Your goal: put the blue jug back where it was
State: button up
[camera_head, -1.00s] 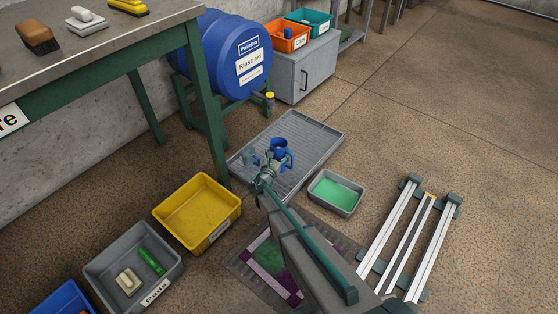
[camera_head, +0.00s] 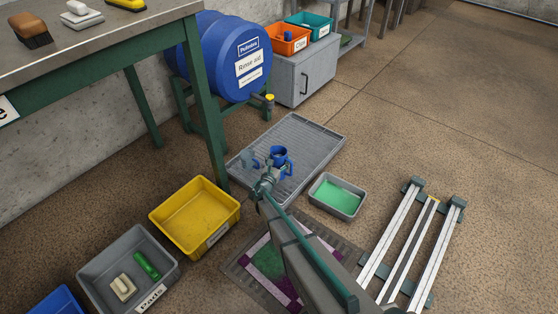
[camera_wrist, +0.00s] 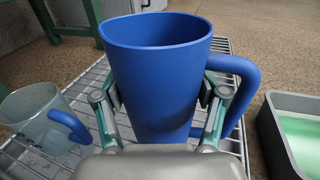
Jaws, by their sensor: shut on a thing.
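The blue jug (camera_wrist: 158,90) is upright between the two fingers of my gripper (camera_wrist: 160,100) in the wrist view, its handle to the right. My gripper is shut on the jug's body. In the head view the blue jug (camera_head: 279,156) is over the grey slatted rack (camera_head: 312,137), and my gripper (camera_head: 269,178) is partly hidden behind my own arm. Whether the jug's base touches the rack cannot be told. A clear jug with a blue handle (camera_wrist: 38,118) stands on the rack to the left in the wrist view.
A grey tub of green liquid (camera_head: 338,195) stands right of the rack. A blue barrel (camera_head: 222,60) on a green stand is behind it. A yellow bin (camera_head: 195,214) and green table leg (camera_head: 209,110) are to the left. A rug (camera_head: 262,262) lies in front.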

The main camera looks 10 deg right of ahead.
jog(key=o, duration=1.6)
jog(key=shift+f, duration=0.1)
jog(key=shift+s+a+r, duration=0.1)
jog(key=shift+s+r, duration=0.1)
jog(key=shift+r, duration=0.05)
jog(key=p+v, duration=0.4)
jog(key=v, duration=0.7)
jog(key=shift+s+a, duration=0.2)
jog(key=shift+s, duration=0.05)
jog(key=shift+f, duration=0.1)
